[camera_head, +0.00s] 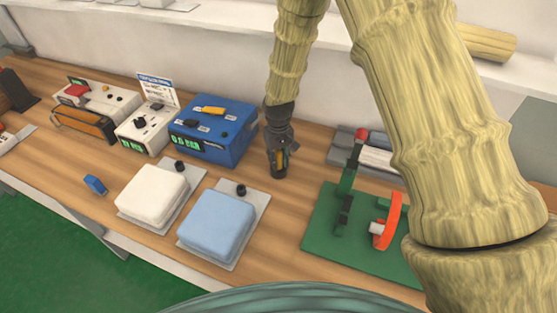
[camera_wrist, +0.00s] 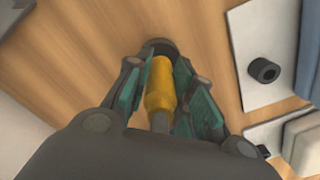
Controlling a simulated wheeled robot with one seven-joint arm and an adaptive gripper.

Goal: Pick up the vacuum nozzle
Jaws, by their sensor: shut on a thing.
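The vacuum nozzle (camera_wrist: 160,85) is a yellow piece with a dark round end, seen in the middle of the wrist view. My gripper (camera_wrist: 165,95) is shut on it, with a green-padded finger on each side. In the head view my gripper (camera_head: 279,160) points down over the wooden table, to the right of the blue box. A bit of yellow shows between its fingers there. The nozzle's dark end is at or close to the table top; I cannot tell if they touch.
A blue device box (camera_head: 225,145) stands left of my gripper. A white cushion (camera_head: 152,190) and a light blue cushion (camera_head: 216,225) lie on plates in front. A green board (camera_head: 325,225) with a red-tipped lever stands right. Bare wooden table (camera_head: 285,215) lies between.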

